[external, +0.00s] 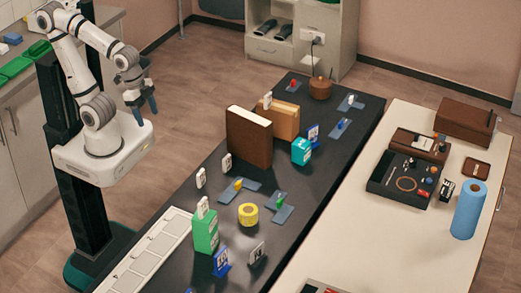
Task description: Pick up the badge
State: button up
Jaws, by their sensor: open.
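My gripper (145,112) hangs open and empty from my white arm at the upper left, its dark fingers pointing down. It is over the floor, left of the black table (330,180) and well apart from everything on it. I cannot tell for sure which thing is the badge. Small white cards or tags stand in several places on the black table. One card (256,252) stands near the front, next to a blue stand (221,262) with a card. Another blue stand (313,135) is farther back. The print on them is too small to read.
The black table also holds a brown upright box (249,137), a cardboard box (280,119), a teal box (301,151), a green box (205,232), yellow tape (248,214) and a brown round pot (320,88). A light table (400,235) at the right bears a black tray (377,185) and blue roll (468,210).

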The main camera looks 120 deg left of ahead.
jog(key=shift+o, duration=0.5)
jog(key=shift+w, duration=0.1)
jog(key=w+a+f+b, duration=0.2)
jog(key=w+a+b, duration=0.5)
jog(key=w+a, duration=1.15)
jog(key=a+f+b, duration=0.1)
jog(key=a, duration=0.4)
jog(key=a+f+b, duration=0.1)
jog(key=a+f, duration=0.1)
jog(key=a, duration=0.4)
jog(key=w+a+f+b, duration=0.1)
jog(key=a, duration=0.5)
jog(key=shift+a+f, duration=0.2)
jog(key=shift+a, duration=0.05)
jog(key=t+b, duration=0.1)
jog(key=b, duration=0.1)
send_near(266, 95)
jog(key=x, duration=0.5)
jog(key=shift+s+a, duration=0.1)
jog(key=shift+a, duration=0.3)
jog(key=p+x, duration=0.1)
jog(key=x, duration=0.6)
jog(key=shift+a+f, duration=0.1)
jog(key=shift+f, duration=0.2)
jog(key=shift+s, duration=0.1)
jog(key=shift+c, duration=0.2)
